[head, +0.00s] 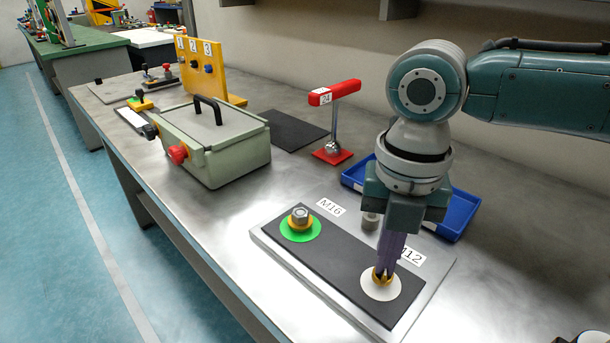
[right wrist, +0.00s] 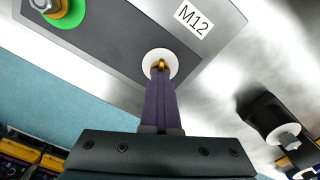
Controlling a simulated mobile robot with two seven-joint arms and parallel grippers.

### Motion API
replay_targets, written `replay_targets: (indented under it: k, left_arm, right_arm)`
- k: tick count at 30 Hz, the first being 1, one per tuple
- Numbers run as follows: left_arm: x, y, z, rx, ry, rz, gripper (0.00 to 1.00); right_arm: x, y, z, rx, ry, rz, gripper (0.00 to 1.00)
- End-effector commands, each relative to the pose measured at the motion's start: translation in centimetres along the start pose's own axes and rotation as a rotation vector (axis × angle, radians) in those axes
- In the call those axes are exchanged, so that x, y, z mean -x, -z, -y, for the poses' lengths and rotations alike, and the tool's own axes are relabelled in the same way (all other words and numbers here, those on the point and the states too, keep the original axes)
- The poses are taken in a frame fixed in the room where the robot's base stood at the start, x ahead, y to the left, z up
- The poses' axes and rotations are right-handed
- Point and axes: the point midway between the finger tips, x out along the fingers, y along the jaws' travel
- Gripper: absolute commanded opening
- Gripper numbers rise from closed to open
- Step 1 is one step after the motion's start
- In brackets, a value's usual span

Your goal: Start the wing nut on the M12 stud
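The gold wing nut (head: 379,277) is at the white disc (head: 381,293) beside the M12 label (head: 411,257). My right gripper (head: 386,270) points down there, its purple fingertips close together on the nut. The nut also shows at the fingertips in the right wrist view (right wrist: 160,64), over the white disc (right wrist: 149,58). The M12 stud is hidden by the nut and fingers, so I cannot tell whether the threads have caught. My left gripper is out of view.
The black-topped plate (head: 330,272) also carries a hex nut (head: 299,213) on a green disc, by the M16 label (head: 331,207). A blue tray (head: 462,213) lies behind my right gripper. A red-handled tool (head: 335,93) and a grey-green box (head: 215,148) stand farther back.

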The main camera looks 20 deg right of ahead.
Motion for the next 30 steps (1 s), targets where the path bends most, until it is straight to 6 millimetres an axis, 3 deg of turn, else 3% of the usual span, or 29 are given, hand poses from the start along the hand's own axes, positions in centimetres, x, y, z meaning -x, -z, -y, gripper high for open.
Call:
replay_targets:
  k: [30]
  left_arm:
    - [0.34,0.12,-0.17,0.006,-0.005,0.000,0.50]
  right_arm:
    - [-0.57,-0.02,0.02,0.000,0.001,0.001,0.00]
